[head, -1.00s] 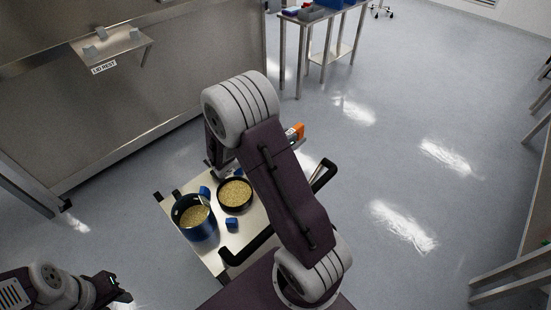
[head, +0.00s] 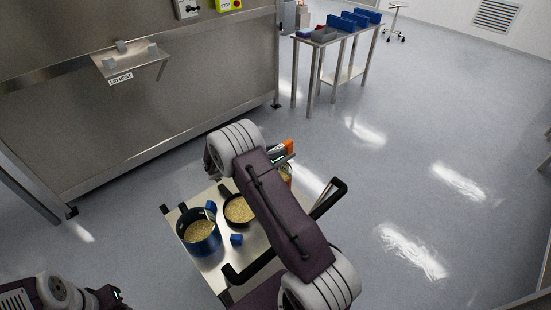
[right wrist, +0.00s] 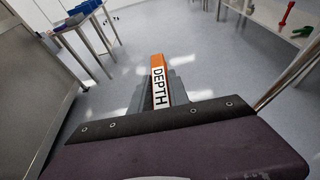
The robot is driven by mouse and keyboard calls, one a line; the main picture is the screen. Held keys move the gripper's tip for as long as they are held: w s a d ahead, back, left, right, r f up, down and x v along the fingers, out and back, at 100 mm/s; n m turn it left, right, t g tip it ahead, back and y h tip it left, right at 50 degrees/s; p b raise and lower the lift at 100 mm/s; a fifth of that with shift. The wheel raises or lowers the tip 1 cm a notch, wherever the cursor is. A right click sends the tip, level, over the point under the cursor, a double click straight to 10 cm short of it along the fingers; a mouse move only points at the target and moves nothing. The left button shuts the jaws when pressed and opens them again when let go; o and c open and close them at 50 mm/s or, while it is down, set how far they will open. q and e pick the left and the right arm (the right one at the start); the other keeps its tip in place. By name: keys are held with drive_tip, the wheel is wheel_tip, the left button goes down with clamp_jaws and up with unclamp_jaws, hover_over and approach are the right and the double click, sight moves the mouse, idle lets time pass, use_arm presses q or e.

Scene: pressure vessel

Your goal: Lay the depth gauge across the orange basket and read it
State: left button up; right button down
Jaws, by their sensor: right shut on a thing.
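The depth gauge (right wrist: 158,85) is an orange bar with a white label reading DEPTH in the right wrist view. Its orange end (head: 288,145) shows beside my right forearm in the head view. My right gripper (head: 281,153) is shut on it, above the far right part of the cart; my arm hides much of the jaws. My left gripper (head: 117,294) is at the lower left, away from the cart, and its jaws are too small and dark to judge. I cannot make out the orange basket in either view.
The steel cart (head: 211,273) carries a blue pot (head: 199,247) and a dark pan (head: 226,190), both with grainy contents, and small blue blocks (head: 236,239). A steel cabinet with a lid rest shelf (head: 128,62) stands behind. A side table (head: 350,79) holds bins. Open floor lies right.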

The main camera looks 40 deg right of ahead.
sight(275, 160)
wheel_tip(275, 160, down, 4)
drive_tip(key=shift+r, duration=0.1)
drive_tip(key=c, duration=1.3)
unclamp_jaws()
drive_tip(key=shift+o, duration=0.2)
drive_tip(key=w+v, duration=0.1)
drive_tip(key=v, duration=1.1)
drive_tip(key=s+a+m+y, duration=0.6)
drive_tip(key=s+m+y, duration=0.1)
drive_tip(key=s+m, duration=0.2)
drive_tip(key=s+a+m+y, duration=0.6)
drive_tip(key=s+m, duration=0.4)
drive_tip(key=s, duration=0.2)
drive_tip(key=shift+a+f+y, duration=0.4)
drive_tip(key=shift+f+y, duration=0.05)
drive_tip(key=shift+y, duration=0.15)
